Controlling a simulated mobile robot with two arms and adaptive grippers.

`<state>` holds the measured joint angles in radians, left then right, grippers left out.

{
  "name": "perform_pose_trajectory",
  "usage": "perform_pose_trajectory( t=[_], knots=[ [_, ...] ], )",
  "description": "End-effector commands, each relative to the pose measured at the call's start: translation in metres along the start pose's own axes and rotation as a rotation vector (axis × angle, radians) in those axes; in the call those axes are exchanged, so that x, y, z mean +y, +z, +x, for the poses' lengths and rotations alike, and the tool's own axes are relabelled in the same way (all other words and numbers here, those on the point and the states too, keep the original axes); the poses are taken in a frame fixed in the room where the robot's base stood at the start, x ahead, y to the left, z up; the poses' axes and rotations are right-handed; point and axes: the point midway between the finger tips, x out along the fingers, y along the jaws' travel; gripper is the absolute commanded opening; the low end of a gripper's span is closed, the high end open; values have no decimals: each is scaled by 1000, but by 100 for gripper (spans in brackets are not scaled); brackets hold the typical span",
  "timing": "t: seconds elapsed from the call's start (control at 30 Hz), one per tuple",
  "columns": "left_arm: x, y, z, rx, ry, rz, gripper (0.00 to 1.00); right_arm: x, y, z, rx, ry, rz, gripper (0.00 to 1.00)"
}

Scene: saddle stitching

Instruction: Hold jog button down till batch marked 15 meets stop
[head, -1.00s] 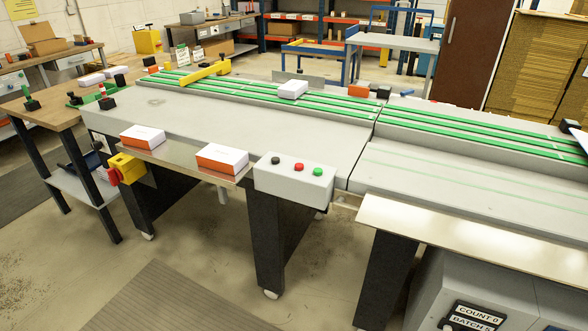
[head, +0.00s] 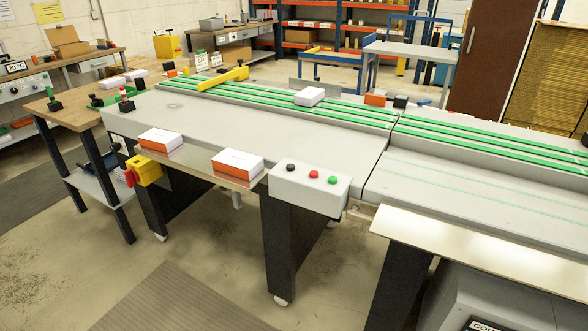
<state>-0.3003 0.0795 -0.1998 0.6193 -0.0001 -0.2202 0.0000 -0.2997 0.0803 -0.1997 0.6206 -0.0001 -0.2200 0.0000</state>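A grey control box (head: 310,190) at the machine's front edge carries a black button (head: 290,167), a red button (head: 313,174) and a green button (head: 332,180). I cannot tell which is the jog button. A white batch (head: 310,96) lies on the green conveyor belts (head: 340,112); no number is readable on it. A yellow bar (head: 223,79) crosses the belts to its left, and a grey upright plate (head: 313,86) stands behind it. I cannot tell which part is the stop. Neither gripper is in view.
Two white and orange stacks (head: 160,140) (head: 237,163) lie on the front shelf, left of the control box. A yellow box with a red knob (head: 144,171) hangs below. A pale shelf (head: 470,248) juts out at right. Open floor lies in front.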

Motion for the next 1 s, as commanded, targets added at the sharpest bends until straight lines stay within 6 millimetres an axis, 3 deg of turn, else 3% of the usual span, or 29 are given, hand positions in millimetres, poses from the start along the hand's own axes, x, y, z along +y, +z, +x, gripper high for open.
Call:
perform_pose_trajectory(
  t=[0.4,0.77,1.0],
  knots=[
    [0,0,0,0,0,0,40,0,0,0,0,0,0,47],
    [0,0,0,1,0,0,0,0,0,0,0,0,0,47],
    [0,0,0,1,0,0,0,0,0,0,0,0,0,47]
  ],
)
